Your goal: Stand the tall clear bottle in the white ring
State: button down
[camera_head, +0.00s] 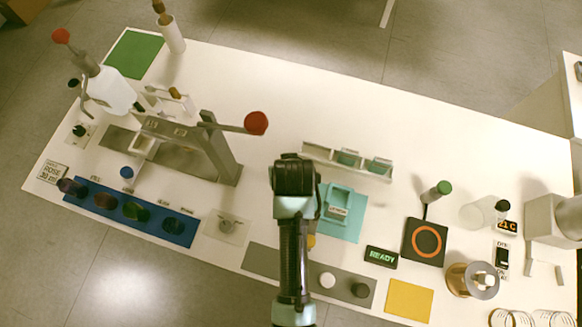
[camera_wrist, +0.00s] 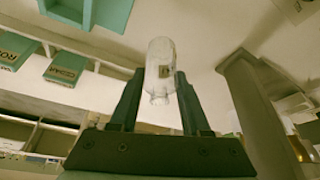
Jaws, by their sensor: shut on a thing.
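The tall clear bottle (camera_wrist: 160,58) is between the two fingers of my gripper (camera_wrist: 158,88) in the wrist view. My gripper is shut on it, with the narrower neck end towards the camera and a small label on its side. In the head view my arm hides the fingers and the bottle. I cannot pick out the white ring with certainty; white loops (camera_head: 512,318) show at the lower right edge, partly cut off. A pale square plate (camera_head: 227,227) with a small grey fitting lies left of my arm.
A grey press stand (camera_head: 222,150) with a red-knobbed lever rises left of my arm. A black pad with an orange ring (camera_head: 426,241) lies further right. The table's back middle is clear.

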jog(key=shift+w+d, duration=0.15)
jog(key=shift+w, duration=0.15)
jog(key=shift+s+x, duration=0.15)
jog(key=shift+x, duration=0.7)
jog(key=shift+s+x, duration=0.2)
jog(key=shift+x, duration=0.7)
jog(key=shift+d+f, duration=0.15)
jog(key=shift+f, duration=0.05)
jog(key=shift+c, duration=1.8)
grip_release()
jog(key=shift+f, duration=0.1)
